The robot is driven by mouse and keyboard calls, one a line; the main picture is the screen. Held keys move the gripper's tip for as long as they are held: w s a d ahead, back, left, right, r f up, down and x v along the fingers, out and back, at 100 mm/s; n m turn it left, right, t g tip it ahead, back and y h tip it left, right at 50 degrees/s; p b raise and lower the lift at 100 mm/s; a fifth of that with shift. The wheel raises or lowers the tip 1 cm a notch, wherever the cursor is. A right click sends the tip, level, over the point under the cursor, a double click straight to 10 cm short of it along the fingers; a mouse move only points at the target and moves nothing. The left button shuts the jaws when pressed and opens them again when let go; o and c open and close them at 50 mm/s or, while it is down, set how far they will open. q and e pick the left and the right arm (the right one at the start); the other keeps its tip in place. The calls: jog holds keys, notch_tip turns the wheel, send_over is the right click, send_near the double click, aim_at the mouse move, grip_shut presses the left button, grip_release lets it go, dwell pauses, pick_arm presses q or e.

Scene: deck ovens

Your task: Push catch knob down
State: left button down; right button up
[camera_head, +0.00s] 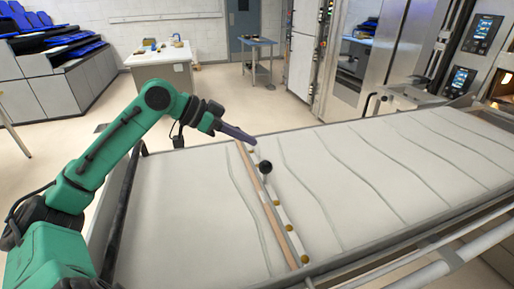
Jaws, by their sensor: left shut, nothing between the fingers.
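The catch knob (265,167) is a black ball standing on a wood-and-metal crossbar (262,195) with brass studs. The bar lies across a long pale cloth-covered loader bed (190,215). My left gripper (254,143) is shut and empty. Its fingertips are close to the far end of the bar, above and slightly left of the knob in the picture, and look apart from it. My right gripper is not in the view.
Deck ovens (470,60) with control panels stand at the back right, past the bed's far end. A rail (440,260) runs along the bed's near right edge. A white table (160,65) and a small blue table (258,43) stand behind on open floor.

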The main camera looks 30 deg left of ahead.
aim_at(260, 165)
pick_arm(q)
jog(key=f, duration=0.1)
jog(key=w+d+f, duration=0.1)
jog(key=f, duration=0.1)
jog(key=d+f+p, duration=0.1)
jog(key=f, duration=0.1)
jog(key=shift+w+f, duration=0.1)
jog(key=shift+w, duration=0.05)
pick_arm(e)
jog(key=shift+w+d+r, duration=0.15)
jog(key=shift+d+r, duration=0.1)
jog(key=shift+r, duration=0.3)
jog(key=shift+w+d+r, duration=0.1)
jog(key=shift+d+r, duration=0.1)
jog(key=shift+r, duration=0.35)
pick_arm(q)
jog(key=shift+f, duration=0.2)
jog(key=shift+f+b, duration=0.35)
jog(key=shift+f, duration=0.6)
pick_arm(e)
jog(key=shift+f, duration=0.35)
